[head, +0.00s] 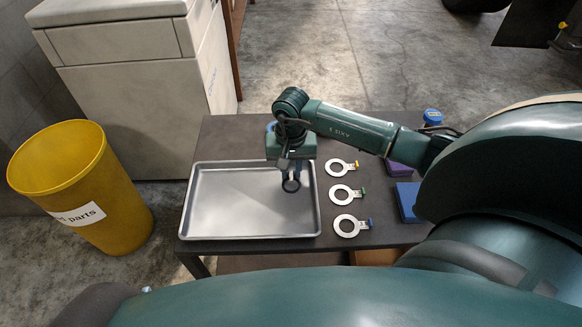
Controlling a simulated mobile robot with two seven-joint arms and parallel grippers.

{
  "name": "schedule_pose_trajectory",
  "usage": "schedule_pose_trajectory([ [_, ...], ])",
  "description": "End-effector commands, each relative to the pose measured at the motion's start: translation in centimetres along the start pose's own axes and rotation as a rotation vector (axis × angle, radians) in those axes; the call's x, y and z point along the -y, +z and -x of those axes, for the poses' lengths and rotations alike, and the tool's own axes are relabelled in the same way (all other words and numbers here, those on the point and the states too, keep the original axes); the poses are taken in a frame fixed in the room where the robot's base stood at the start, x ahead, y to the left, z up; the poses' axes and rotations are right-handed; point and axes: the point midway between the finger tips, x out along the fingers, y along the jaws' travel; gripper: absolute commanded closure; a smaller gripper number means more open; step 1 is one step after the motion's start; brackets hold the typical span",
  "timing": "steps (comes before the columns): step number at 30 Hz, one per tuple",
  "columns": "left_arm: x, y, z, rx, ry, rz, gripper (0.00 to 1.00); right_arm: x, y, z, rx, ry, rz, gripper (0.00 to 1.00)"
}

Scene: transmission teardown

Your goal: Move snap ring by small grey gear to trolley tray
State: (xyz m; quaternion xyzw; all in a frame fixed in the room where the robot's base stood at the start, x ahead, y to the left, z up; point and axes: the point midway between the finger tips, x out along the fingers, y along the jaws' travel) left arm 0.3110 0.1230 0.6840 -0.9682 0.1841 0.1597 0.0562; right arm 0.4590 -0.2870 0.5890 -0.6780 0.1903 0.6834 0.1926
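The trolley tray (190,205) is a shallow grey metal tray on the left of a dark table, and it looks empty. My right gripper (291,177) points down over the tray's right part. A small dark ring, seemingly the snap ring (291,191), shows at its fingertips, and the fingers look closed on it. The ring appears above the tray floor, though the exact height is hard to tell. The small grey gear is not visible. My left gripper is not in view.
A blue block (406,202) and a purple block (400,169) are farther right. A yellow bin (75,180) and a pale cabinet (130,90) stand left of the table.

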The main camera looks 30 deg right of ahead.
Motion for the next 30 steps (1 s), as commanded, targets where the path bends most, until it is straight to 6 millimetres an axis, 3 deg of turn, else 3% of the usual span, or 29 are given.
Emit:
schedule_pose_trajectory([
  [8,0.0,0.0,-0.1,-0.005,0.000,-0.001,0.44,0.0,0.0,0.0,0.000,0.000,0.000,0.57],
  [17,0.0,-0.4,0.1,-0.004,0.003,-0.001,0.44,0.0,0.0,0.4,0.000,-0.001,0.000,0.57],
  [20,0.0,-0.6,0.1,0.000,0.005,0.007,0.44,0.0,-0.1,1.5,-0.004,-0.001,0.001,0.57],
  [30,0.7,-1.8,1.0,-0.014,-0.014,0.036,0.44,0.0,-0.1,8.7,-0.005,-0.001,-0.001,0.57],
])
